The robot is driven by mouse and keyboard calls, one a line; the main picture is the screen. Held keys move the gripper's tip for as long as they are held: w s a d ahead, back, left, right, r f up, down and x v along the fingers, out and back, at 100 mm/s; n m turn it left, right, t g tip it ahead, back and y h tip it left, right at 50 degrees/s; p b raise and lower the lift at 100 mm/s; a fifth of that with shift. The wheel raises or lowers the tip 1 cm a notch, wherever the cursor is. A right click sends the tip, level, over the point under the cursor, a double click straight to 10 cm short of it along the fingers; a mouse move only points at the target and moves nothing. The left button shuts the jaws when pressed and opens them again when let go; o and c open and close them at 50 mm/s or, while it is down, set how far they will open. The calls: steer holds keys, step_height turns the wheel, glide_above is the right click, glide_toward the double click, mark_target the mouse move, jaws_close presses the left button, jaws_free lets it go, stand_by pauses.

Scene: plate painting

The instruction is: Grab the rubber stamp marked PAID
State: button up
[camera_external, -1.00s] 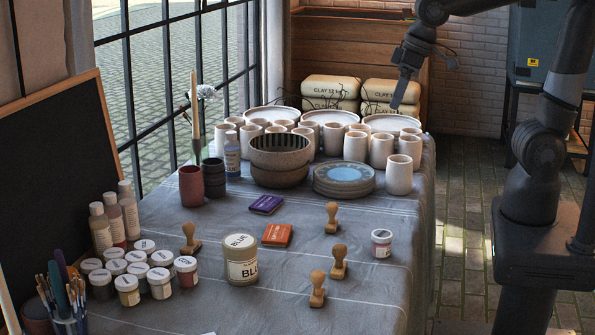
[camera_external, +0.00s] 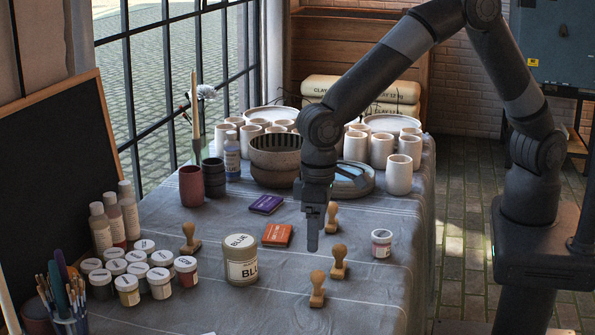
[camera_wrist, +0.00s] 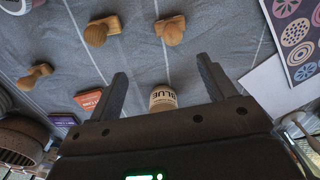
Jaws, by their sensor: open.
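No marking is readable, so I cannot tell which is PAID. My gripper (camera_external: 312,243) points down above the cloth among the three right-hand stamps. In the wrist view its fingers (camera_wrist: 163,88) are apart and empty. Beyond them are three stamps: left (camera_wrist: 36,76), middle (camera_wrist: 100,31) and right (camera_wrist: 170,31).
A large BLUE jar (camera_external: 240,260) stands left of my gripper. An orange ink pad (camera_external: 277,235) and a purple one (camera_external: 266,204) lie near it. A small jar (camera_external: 381,243) stands right. Bowls (camera_external: 275,155), plates (camera_external: 358,187) and cups (camera_external: 398,175) crowd the back.

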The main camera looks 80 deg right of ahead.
glide_above(317, 281)
steer(key=w+d, duration=0.1)
step_height(317, 281, down, 7)
steer(key=shift+d+f, duration=0.1)
steer(key=shift+s+a+f, duration=0.1)
steer(key=shift+s+f, duration=0.1)
steer(key=shift+f, duration=1.3)
steer(key=shift+s+a+f, duration=0.1)
steer(key=shift+s+f, duration=0.05)
steer(key=shift+f, duration=1.3)
steer(key=shift+c, duration=0.3)
steer(key=c, duration=1)
steer(key=shift+r, duration=0.1)
